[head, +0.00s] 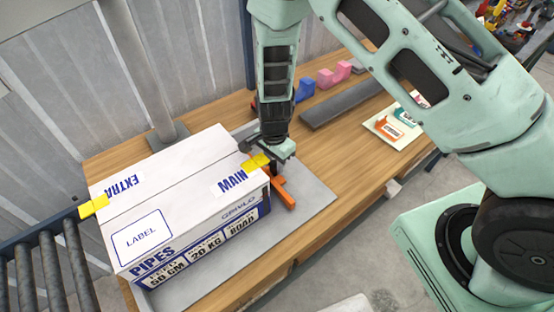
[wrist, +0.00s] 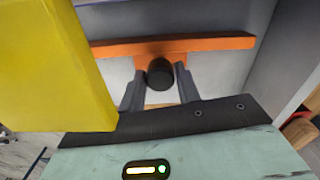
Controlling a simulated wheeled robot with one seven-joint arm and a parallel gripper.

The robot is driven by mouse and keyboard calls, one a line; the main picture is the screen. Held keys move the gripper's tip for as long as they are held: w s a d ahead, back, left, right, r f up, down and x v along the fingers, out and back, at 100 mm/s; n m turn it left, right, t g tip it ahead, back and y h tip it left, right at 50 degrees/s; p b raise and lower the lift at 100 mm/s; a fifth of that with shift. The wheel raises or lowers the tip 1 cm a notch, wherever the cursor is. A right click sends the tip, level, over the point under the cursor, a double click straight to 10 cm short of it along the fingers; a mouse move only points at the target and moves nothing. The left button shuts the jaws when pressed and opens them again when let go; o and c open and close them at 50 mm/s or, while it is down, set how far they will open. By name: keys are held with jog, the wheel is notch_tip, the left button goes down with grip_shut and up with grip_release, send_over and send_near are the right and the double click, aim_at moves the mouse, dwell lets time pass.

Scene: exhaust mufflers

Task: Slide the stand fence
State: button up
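The stand fence is an orange bar with a black round knob. In the head view the bar (head: 284,194) lies on the grey stand plate (head: 312,204), just beyond the right end of the white carton. In the wrist view the bar (wrist: 205,43) runs across the top, with the knob (wrist: 160,74) below its middle. My gripper (head: 273,166) reaches down at the bar beside the carton. In the wrist view my gripper (wrist: 161,80) has one finger on each side of the knob, very close to it. Whether the fingers press on the knob is unclear.
The white carton (head: 185,190) marked PIPES fills the stand, with yellow pieces (head: 255,162) at its edges. One yellow piece (wrist: 50,70) looms close in the wrist view. A roller conveyor (head: 50,270) is at left. A dark grey bar (head: 340,103) and coloured parts lie farther back.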

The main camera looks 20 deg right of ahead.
aim_at(274, 163)
jog(key=shift+o, duration=1.4)
notch_tip(274, 163, up, 18)
jog(key=b, duration=0.2)
jog(key=shift+f, duration=0.25)
